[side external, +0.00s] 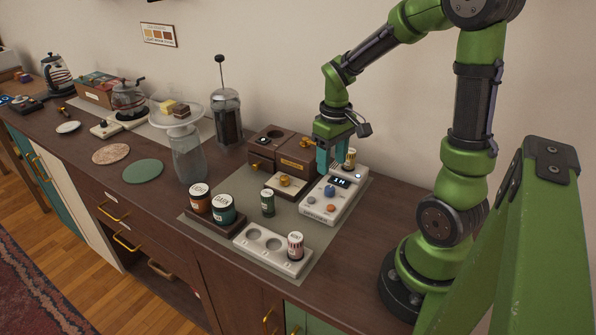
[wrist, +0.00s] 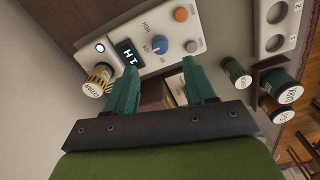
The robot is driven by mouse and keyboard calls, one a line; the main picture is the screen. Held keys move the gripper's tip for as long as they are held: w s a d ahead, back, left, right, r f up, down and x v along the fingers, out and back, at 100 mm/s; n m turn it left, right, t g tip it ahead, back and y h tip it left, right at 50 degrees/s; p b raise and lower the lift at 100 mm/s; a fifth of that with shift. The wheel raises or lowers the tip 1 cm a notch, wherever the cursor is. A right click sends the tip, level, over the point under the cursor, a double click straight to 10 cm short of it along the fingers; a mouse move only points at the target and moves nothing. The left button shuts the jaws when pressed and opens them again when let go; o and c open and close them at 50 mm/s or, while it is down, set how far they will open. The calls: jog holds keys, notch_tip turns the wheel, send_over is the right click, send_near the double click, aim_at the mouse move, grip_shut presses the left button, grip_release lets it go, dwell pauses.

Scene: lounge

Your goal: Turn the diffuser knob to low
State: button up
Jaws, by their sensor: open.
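The diffuser is a white box (side external: 347,203) with a dark display (side external: 341,182), a blue knob (side external: 329,190) and an orange knob (side external: 331,208). In the wrist view the white panel (wrist: 205,28) carries a display (wrist: 128,54) that appears to read HI. The blue knob there (wrist: 160,44) has a white pointer mark; small lettering around it is hard to read. My gripper (side external: 329,168) is above the display end of the box, fingers pointing down. In the wrist view my gripper (wrist: 160,66) is open and empty, its fingertips apart from the knob.
A yellow-striped canister (side external: 350,157) stands close beside my fingers, also seen in the wrist view (wrist: 98,78). Brown wooden boxes (side external: 297,153) are to the left. A green canister (side external: 268,203) and a white tray (side external: 250,249) are nearer the front. The right counter is fairly clear.

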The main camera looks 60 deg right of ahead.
notch_tip(320, 180, up, 9)
dwell(0.5)
